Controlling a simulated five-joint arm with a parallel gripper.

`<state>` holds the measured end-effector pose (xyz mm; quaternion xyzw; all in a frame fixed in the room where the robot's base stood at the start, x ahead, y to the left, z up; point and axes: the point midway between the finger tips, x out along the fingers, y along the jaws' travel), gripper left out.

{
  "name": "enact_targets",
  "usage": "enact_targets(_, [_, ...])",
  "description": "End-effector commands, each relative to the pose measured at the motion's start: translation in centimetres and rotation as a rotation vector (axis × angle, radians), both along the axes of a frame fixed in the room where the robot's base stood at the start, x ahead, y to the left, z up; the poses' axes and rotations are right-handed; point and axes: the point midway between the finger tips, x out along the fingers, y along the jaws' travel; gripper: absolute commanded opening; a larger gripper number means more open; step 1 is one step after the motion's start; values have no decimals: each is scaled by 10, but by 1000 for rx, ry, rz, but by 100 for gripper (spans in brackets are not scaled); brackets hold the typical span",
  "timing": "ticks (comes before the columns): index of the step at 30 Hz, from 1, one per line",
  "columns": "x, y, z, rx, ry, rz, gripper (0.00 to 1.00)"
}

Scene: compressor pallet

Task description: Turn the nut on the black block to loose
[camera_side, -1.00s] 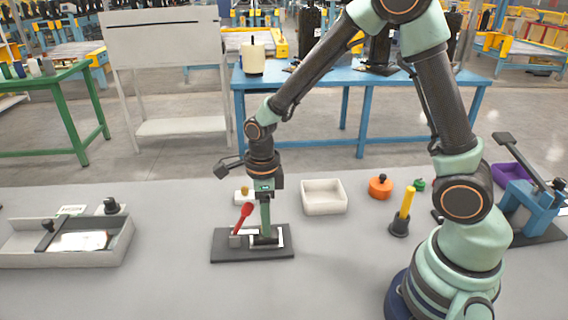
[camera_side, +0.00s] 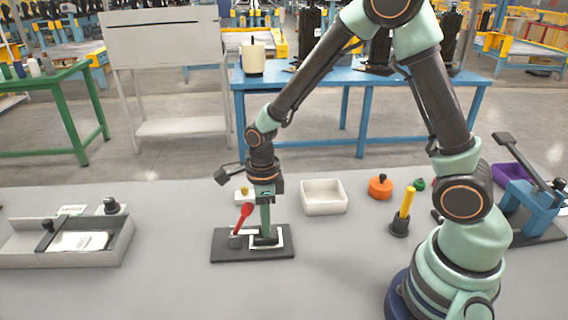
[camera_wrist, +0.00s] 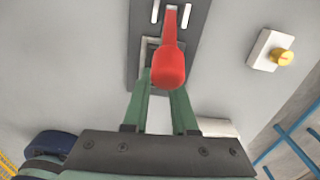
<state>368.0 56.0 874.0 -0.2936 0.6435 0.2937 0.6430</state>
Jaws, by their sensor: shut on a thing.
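A dark base plate (camera_side: 228,256) lies on the grey table with a white outline on its right part. A low black block (camera_side: 258,240) stands inside that outline, under my gripper (camera_side: 265,232). The green fingers point straight down and are shut at the block's top. The nut is hidden between them, so its angle cannot be seen. A red-handled lever (camera_side: 244,213) rises from a small grey mount just left of the fingers. In the wrist view the red handle (camera_wrist: 169,66) covers the fingertips, and the plate (camera_wrist: 146,14) shows beyond.
A white tray (camera_side: 324,209), an orange knobbed disc (camera_side: 380,189) and a yellow-handled tool (camera_side: 407,203) stand to the right. A grey bin (camera_side: 125,238) is at the left. A white box with a yellow knob (camera_wrist: 284,57) sits near the plate. Table in front is clear.

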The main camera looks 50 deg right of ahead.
Motion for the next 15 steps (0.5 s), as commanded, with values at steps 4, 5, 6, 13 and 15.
enact_targets(4, [0, 0, 0, 0, -1, 17, 0])
enact_targets(5, [0, 0, 0, 0, -1, 21, 0])
enact_targets(6, [0, 0, 0, 0, -1, 27, 0])
enact_targets(13, [0, 0, 0, 0, -1, 73, 0])
enact_targets(15, [0, 0, 0, 0, -1, 99, 0])
